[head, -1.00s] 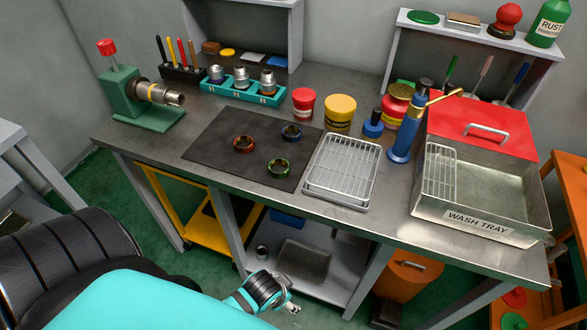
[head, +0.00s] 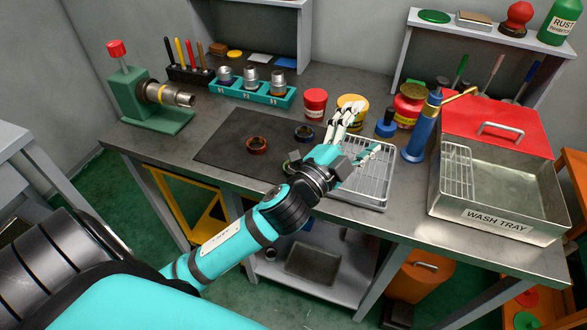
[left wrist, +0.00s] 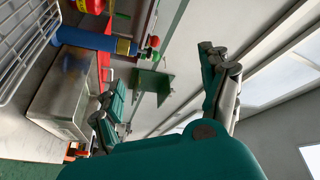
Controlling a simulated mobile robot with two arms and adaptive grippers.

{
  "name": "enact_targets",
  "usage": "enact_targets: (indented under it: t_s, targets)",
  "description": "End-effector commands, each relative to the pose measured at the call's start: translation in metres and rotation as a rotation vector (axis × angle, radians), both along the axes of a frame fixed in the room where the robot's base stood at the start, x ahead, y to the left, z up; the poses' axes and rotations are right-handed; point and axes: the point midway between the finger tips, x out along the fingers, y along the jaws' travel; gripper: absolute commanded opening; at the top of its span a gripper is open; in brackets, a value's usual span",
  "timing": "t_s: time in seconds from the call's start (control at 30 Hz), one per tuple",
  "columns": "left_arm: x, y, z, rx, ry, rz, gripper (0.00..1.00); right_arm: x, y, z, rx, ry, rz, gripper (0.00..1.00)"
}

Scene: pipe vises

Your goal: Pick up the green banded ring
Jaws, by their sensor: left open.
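The green banded ring (head: 289,166) lies on the dark mat (head: 226,147) in the head view. Most of it is hidden behind my left wrist; only a bit of its left edge shows. My left gripper (head: 360,132) is open and empty above the wire rack, to the right of the ring, with its fingers pointing up and right. In the left wrist view its spread fingers (left wrist: 155,75) frame no ring. My right gripper is not in view.
A red-brown ring (head: 257,145) and a blue ring (head: 304,132) share the mat. The wire rack (head: 372,190), a blue torch (head: 424,130) and the wash tray (head: 497,218) stand to the right. A green vise (head: 135,98) stands at left.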

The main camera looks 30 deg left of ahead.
Motion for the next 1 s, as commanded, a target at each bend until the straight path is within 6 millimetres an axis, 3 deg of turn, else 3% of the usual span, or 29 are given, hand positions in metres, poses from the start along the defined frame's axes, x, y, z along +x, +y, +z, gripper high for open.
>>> enact_targets:
  t_s: [0.03, 0.1, 0.17, 0.27, 0.37, 0.47, 0.57, 0.7, 0.8, 0.9, 1.0]
  targets:
    - [0.007, -0.020, 0.036, 0.130, -0.163, -0.084, 0.79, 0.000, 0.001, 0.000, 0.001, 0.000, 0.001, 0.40]
    - [0.003, -0.055, 0.073, 0.337, -0.387, -0.221, 0.79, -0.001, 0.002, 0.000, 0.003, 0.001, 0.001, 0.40]
    - [-0.006, -0.085, 0.089, 0.534, -0.562, -0.348, 0.79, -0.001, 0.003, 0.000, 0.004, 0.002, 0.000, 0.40]
    - [-0.023, -0.121, 0.084, 0.889, -0.796, -0.571, 0.79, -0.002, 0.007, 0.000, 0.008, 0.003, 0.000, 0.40]
    - [-0.029, -0.124, 0.049, 1.268, -0.934, -0.811, 0.79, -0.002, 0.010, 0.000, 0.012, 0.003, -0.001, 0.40]
    - [-0.022, -0.085, 0.007, 1.644, -0.947, -1.069, 0.79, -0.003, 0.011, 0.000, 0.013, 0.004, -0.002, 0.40]
    - [-0.009, -0.015, -0.020, 1.957, -0.825, -1.319, 0.79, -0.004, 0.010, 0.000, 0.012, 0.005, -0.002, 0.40]
    - [-0.003, 0.085, -0.022, 2.215, -0.542, -1.593, 0.79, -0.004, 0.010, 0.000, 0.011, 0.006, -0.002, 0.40]
    - [-0.008, 0.134, -0.014, 2.287, -0.365, -1.716, 0.79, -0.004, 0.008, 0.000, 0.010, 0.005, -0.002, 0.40]
    - [-0.012, 0.159, -0.008, 2.312, -0.261, -1.781, 0.79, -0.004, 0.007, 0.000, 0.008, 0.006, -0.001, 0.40]
    - [-0.014, 0.166, -0.016, 2.313, -0.226, -1.808, 0.79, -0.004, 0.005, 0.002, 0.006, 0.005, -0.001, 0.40]
